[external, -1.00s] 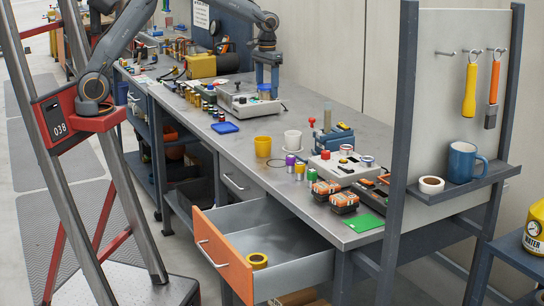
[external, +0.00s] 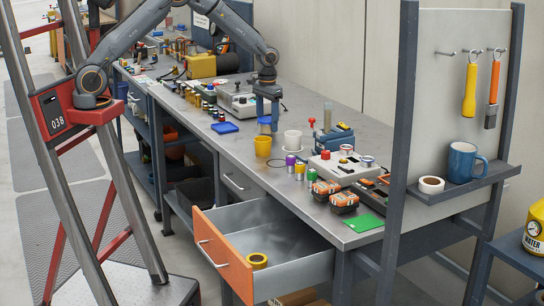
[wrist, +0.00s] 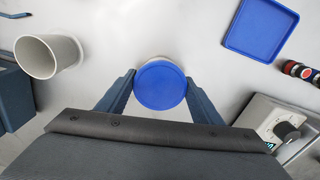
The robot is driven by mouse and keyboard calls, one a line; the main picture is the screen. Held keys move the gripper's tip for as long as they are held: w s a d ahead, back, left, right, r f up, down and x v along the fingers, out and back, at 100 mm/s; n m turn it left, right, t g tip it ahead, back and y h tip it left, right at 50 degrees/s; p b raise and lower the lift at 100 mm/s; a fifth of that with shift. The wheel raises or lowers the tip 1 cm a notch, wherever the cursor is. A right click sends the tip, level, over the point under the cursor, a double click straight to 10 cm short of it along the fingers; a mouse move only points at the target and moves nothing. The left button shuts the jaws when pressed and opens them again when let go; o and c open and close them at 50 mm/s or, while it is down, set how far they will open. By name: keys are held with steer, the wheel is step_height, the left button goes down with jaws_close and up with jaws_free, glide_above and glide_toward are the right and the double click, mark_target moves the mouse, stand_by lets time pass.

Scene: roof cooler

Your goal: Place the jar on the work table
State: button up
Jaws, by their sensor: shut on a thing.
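The jar has a round blue lid (wrist: 160,86), seen from above in the wrist view. My gripper (wrist: 160,95) is shut on it, with one finger on each side. The jar looks upright.
A blue tray (external: 225,127) lies to the left, and a control box (external: 250,105) stands behind. An open drawer (external: 224,255) sticks out at the front.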

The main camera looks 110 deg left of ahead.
steer(key=shift+f, duration=0.3)
steer(key=shift+f, duration=0.2)
steer(key=o, duration=1.2)
